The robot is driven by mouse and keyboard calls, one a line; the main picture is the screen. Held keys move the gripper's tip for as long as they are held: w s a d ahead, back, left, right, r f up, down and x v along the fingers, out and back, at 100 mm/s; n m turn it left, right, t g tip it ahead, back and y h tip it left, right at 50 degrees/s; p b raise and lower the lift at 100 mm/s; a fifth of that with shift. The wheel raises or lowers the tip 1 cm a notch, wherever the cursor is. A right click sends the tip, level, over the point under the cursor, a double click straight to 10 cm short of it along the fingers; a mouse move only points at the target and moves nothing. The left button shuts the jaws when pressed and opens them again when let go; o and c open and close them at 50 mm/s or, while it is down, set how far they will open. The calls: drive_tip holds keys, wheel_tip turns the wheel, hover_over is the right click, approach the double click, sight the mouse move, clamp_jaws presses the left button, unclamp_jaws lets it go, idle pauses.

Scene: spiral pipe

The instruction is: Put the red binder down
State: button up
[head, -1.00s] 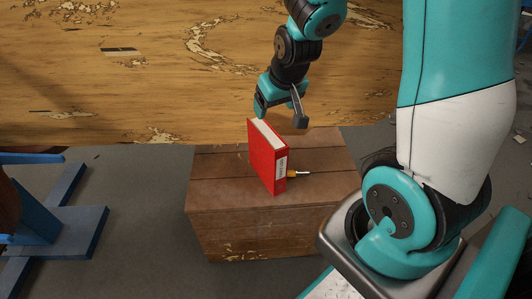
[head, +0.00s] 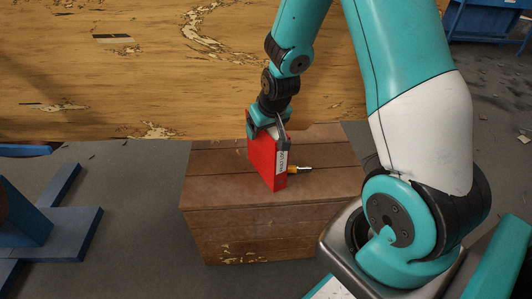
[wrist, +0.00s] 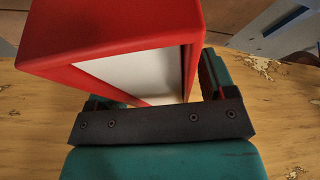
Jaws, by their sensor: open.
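The red binder (head: 262,165) stands upright on a brown wooden crate (head: 225,185). Its labelled spine faces the front right. My open gripper (head: 268,141) is down at the binder's top edge, with one finger on each side. In the wrist view the binder (wrist: 110,38) fills the upper left, its white page side facing the camera, and it sits between the fingers (wrist: 158,92). Whether either finger touches it I cannot tell. The gripper hides the binder's top in the head view.
A screwdriver (head: 298,169) with a yellow-orange handle lies on the crate just right of the binder. A worn wooden tabletop (head: 150,75) is behind the crate. Blue metal legs (head: 50,215) stand at the left. The crate's left top is clear.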

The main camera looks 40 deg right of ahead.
drive_tip(key=shift+f, duration=0.2)
drive_tip(key=shift+c, duration=0.2)
clamp_jaws()
idle(0.4)
